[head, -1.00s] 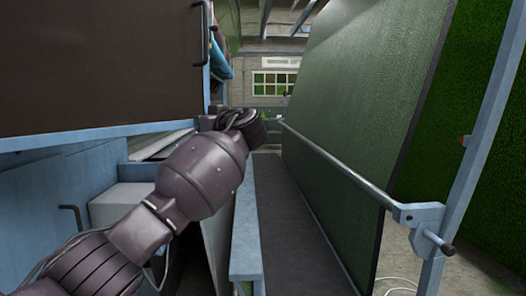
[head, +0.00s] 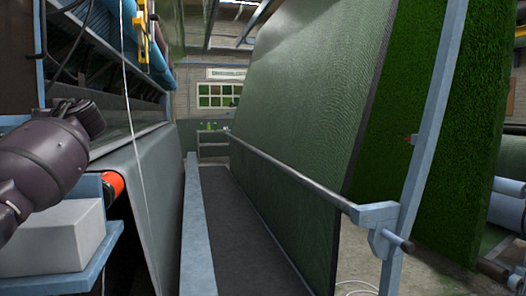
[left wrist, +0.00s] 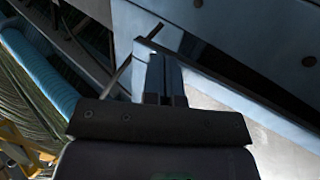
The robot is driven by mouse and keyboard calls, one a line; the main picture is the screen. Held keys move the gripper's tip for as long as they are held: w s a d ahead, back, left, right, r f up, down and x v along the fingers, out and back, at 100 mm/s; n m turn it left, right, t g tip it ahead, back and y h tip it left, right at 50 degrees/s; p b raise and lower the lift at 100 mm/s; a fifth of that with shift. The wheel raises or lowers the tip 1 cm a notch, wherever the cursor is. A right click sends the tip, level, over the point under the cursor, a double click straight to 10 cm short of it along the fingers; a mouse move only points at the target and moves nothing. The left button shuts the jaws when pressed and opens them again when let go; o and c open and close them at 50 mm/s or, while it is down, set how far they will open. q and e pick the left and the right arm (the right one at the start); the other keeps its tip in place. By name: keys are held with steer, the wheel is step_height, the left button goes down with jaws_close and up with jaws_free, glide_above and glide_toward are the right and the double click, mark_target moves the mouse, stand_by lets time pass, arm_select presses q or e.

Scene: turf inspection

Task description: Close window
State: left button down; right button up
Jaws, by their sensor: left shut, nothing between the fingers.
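A dark panel (head: 17,60) with a pale blue edge stands at the far left of the head view, mostly cut off by the frame. It may be the window; I cannot tell how far open it is. My left arm comes in from the left below it, but its gripper cannot be made out in the head view. In the left wrist view my left gripper (left wrist: 165,78) is shut and empty, close to a pale metal frame (left wrist: 225,90). I cannot tell whether the fingertips touch it. My right gripper is in neither view.
A white box (head: 55,240) sits on a blue ledge at lower left. Grey sheet material (head: 150,190) hangs beside it. A tall green turf panel (head: 290,110) with a metal rail (head: 285,170) stands to the right. A dark walkway (head: 250,240) between them is clear.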

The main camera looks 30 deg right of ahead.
arm_select(q)
steer(key=a, duration=0.1)
steer(key=w+a, duration=0.1)
steer(key=a, duration=0.1)
steer(key=shift+w+r+b, duration=0.1)
steer(key=shift+b, duration=0.2)
